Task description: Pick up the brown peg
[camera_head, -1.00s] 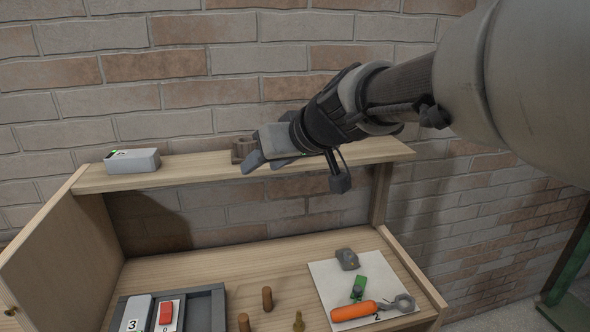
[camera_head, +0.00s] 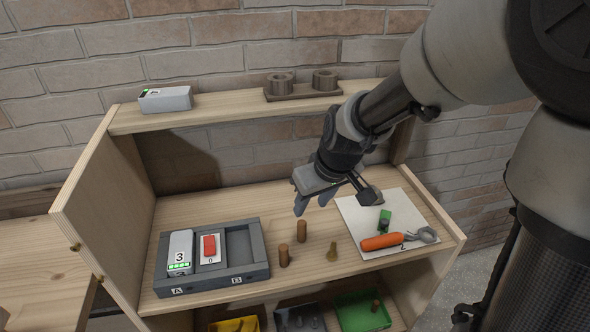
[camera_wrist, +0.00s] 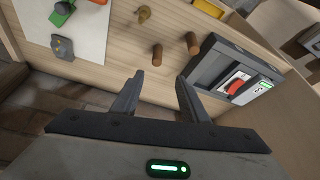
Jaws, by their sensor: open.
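Two upright brown pegs stand on the wooden shelf board: a rear one (camera_head: 302,231) and a front one (camera_head: 284,255). In the wrist view, one brown peg (camera_wrist: 157,54) and another (camera_wrist: 192,43) show beyond my fingertips. A smaller brass-coloured piece (camera_head: 332,252) stands to their right. My gripper (camera_head: 312,204) is open and empty, above and behind the pegs and apart from them. It also shows in the wrist view (camera_wrist: 160,77), with its two fingers spread.
A grey tray (camera_head: 262,273) with a white block and a red-topped piece lies to the left. A white sheet (camera_head: 352,207) at right holds an orange-handled tool (camera_head: 381,242) and a green piece (camera_head: 385,216). Coloured bins, including a green one (camera_head: 350,314), sit below. An upper shelf (camera_head: 222,113) runs behind.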

